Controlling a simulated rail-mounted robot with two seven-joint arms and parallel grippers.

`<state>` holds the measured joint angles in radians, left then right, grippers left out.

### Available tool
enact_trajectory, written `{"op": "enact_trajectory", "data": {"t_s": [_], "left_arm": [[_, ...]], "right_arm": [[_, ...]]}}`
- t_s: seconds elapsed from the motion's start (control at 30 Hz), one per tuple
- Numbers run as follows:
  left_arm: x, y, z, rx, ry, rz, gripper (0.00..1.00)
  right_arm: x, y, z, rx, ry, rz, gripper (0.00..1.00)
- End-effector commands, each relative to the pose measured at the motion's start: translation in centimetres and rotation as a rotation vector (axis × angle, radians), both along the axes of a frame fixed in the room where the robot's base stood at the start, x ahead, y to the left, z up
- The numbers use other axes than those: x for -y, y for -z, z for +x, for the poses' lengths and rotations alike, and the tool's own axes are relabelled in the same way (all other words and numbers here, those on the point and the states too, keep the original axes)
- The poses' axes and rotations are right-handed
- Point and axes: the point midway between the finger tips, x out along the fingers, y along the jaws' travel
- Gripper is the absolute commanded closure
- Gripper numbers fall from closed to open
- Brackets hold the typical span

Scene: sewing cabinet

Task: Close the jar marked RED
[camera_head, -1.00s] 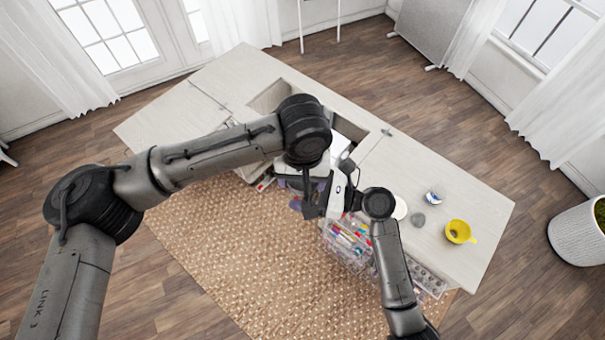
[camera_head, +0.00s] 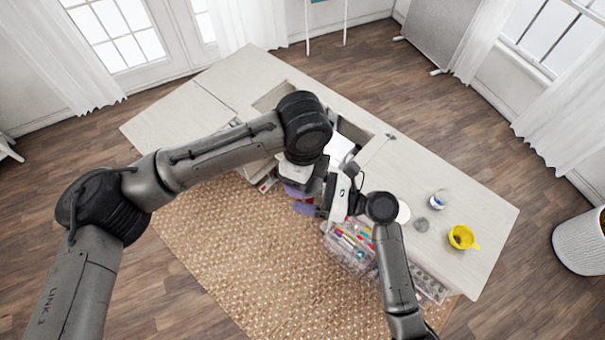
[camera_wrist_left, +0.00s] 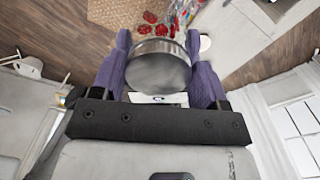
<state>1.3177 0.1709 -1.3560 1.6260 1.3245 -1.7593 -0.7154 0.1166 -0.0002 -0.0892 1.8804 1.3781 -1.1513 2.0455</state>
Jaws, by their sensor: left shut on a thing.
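In the left wrist view my left gripper (camera_wrist_left: 158,40) has its two purple fingers shut on a round grey metal lid (camera_wrist_left: 158,72). The lid faces the camera. Several red pieces (camera_wrist_left: 152,28) show beyond the lid's far rim; I cannot tell whether they are inside a jar. In the head view purple fingers (camera_head: 299,191) show near the cabinet's front edge, and the lid is hidden by my arms. My right arm comes in from the lower right; its fingers cannot be made out clearly. No RED marking is readable.
On the cabinet's right-hand top (camera_head: 400,165) stand a small clear jar (camera_head: 438,200), a grey disc (camera_head: 421,224) and a yellow cup (camera_head: 461,237). A clear organiser (camera_head: 350,245) with coloured items is at the front. An opening lies in the cabinet top's middle.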

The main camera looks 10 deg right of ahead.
Motion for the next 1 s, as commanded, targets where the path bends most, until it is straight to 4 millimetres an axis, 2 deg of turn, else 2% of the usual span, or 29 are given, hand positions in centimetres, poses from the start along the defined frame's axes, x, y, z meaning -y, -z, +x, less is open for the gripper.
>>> {"op": "enact_trajectory", "data": {"t_s": [0.8, 1.0], "left_arm": [[1.4, 0.0, 0.2, -0.017, 1.668, 0.0, 0.53], [1.6, 0.1, 0.0, -0.021, 1.969, 0.001, 0.53]], "right_arm": [[0.0, 0.0, 0.0, -0.001, 0.001, -0.001, 0.91], [0.0, 0.0, 0.0, -0.001, 0.001, -0.001, 0.91]]}}
